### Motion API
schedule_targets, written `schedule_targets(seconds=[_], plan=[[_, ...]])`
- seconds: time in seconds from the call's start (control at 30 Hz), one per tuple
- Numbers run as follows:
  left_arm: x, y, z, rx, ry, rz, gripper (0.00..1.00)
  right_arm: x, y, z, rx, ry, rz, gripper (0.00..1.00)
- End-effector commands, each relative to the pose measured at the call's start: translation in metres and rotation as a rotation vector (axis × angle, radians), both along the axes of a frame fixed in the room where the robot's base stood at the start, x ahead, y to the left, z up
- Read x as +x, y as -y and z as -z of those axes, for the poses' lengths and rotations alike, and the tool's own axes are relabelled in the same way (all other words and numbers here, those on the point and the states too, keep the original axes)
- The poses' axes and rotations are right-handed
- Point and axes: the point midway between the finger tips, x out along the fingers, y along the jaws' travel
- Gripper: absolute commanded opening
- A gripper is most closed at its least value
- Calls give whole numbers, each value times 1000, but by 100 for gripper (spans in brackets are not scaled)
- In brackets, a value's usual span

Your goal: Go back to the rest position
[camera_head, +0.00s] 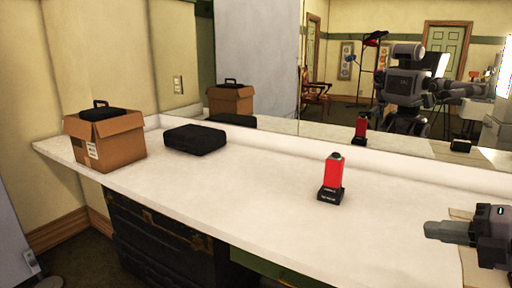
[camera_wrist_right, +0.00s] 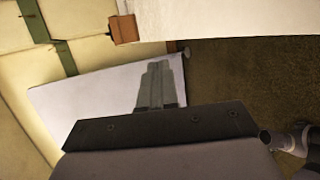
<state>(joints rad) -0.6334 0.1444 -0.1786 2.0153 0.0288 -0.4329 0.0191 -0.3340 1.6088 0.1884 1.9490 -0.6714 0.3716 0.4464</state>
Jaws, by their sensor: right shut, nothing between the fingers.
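My right gripper (camera_head: 441,232) is at the right edge of the head view, at the right part of the white counter (camera_head: 250,190). Its fingers point left and are shut with nothing between them. In the right wrist view the shut fingers (camera_wrist_right: 157,82) show side by side, apart from any object. The counter edge (camera_wrist_right: 220,25) crosses the top of that view. My left gripper is in neither view.
A red device on a black base (camera_head: 332,180) stands upright mid-counter. A black case (camera_head: 195,139) lies further left, beside an open cardboard box (camera_head: 108,143) with a black case (camera_head: 96,114) in it. A mirror (camera_head: 345,95) behind reflects the room and me.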

Motion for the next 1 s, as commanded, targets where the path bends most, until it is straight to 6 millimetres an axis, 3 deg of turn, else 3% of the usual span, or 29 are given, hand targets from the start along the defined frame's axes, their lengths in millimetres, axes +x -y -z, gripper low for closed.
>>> schedule_targets(seconds=[0.3, 0.57, 0.77, 1.0], plan=[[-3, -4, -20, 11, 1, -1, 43, -19, 23, 72, 449, -102, 314, 0], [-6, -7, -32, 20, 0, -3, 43, -53, 18, 146, 752, -249, 605, 0], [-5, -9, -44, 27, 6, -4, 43, -90, -10, 202, 957, -411, 829, 0], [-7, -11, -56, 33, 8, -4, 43, -141, -74, 254, 1165, -655, 1066, 0]])
